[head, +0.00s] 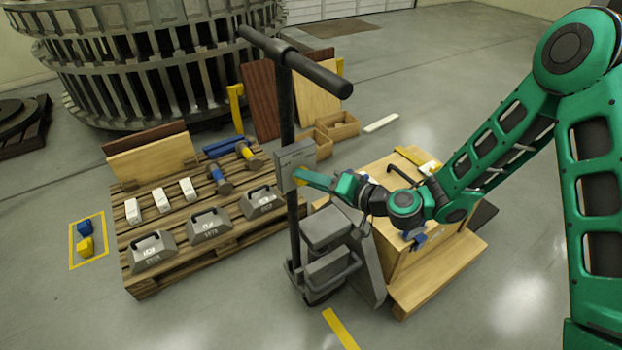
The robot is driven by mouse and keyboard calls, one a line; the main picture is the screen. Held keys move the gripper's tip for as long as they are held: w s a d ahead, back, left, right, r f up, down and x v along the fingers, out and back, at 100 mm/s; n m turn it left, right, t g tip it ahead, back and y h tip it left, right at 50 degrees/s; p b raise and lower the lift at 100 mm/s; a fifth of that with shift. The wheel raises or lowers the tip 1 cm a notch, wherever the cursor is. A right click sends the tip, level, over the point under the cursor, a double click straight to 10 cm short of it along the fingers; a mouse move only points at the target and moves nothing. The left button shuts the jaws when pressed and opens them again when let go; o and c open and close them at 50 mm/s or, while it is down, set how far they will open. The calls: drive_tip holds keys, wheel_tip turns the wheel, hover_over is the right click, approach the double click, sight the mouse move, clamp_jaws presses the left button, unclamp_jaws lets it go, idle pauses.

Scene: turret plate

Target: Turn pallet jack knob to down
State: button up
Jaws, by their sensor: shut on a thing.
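The pallet jack (327,238) stands upright in the middle of the head view, with a dark T-shaped handle (292,62) on a tall post. A grey box (292,157) is fixed partway up the post.
A wooden pallet (160,269) with several grey weights (208,227) lies left of the jack. A wooden crate (398,260) stands on a pallet to the right, below my arm. A large grey ring structure (150,70) fills the back left.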

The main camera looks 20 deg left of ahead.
drive_tip(key=shift+w+d+f+m+y, duration=0.15)
drive_tip(key=shift+m+y, duration=0.3)
drive_tip(key=shift+m, duration=0.65)
drive_tip(key=shift+f+m+y, duration=0.25)
drive_tip(key=shift+m+y, duration=0.25)
drive_tip(key=shift+m, duration=0.6)
drive_tip(key=shift+w+d+f+m+y, duration=0.15)
drive_tip(key=shift+m+y, duration=0.3)
drive_tip(key=shift+m, duration=0.65)
drive_tip(key=shift+s+a, duration=0.1)
drive_tip(key=o, duration=1)
drive_tip(key=shift+o, duration=0.2)
drive_tip(key=v, duration=1)
drive_tip(key=shift+d, duration=0.4)
drive_tip(key=shift+s+f, duration=0.1)
drive_tip(key=shift+f, duration=0.05)
